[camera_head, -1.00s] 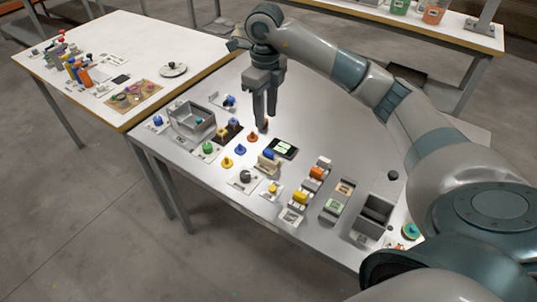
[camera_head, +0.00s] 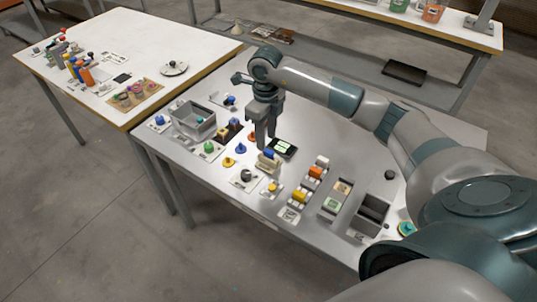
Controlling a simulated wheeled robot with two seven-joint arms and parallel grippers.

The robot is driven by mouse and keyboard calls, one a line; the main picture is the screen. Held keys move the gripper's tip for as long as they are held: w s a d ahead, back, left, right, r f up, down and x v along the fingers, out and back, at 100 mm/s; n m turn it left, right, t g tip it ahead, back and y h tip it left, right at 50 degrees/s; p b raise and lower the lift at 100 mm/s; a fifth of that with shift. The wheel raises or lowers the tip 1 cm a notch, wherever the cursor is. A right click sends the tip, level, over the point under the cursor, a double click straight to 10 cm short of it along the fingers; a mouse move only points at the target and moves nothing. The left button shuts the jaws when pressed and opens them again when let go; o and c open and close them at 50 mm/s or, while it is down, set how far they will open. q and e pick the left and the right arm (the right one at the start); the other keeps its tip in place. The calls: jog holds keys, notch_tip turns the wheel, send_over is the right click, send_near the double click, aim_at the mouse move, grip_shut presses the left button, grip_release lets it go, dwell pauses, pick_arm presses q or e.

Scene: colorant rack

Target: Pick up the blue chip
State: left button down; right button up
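Several small blue pieces are in the head view, and I cannot tell for certain which is the blue chip. One blue piece (camera_head: 269,154) sits on a beige holder just below my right fingertips. A blue peg-like piece (camera_head: 241,148) stands to the left of it, and another blue piece (camera_head: 159,119) is at the table's left end. My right gripper (camera_head: 264,142) points down over the middle of the metal table (camera_head: 320,140). Its fingers look apart with nothing seen between them. Contact with the pieces is too small to tell. My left gripper is not in view.
A grey bin (camera_head: 194,119) stands at the left. Coloured blocks (camera_head: 316,172) and a dark tray (camera_head: 373,212) are to the right. The table's far side is fairly clear.

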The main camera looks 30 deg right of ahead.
aim_at(269, 151)
jog(key=shift+d+f+p, duration=0.1)
jog(key=shift+f+p, duration=0.25)
jog(key=f+p, duration=0.1)
jog(key=f, duration=0.1)
jog(key=f+p, duration=0.1)
jog(key=shift+s+d+f, duration=0.2)
jog(key=shift+f, duration=0.55)
jog(key=shift+c, duration=0.2)
grip_shut()
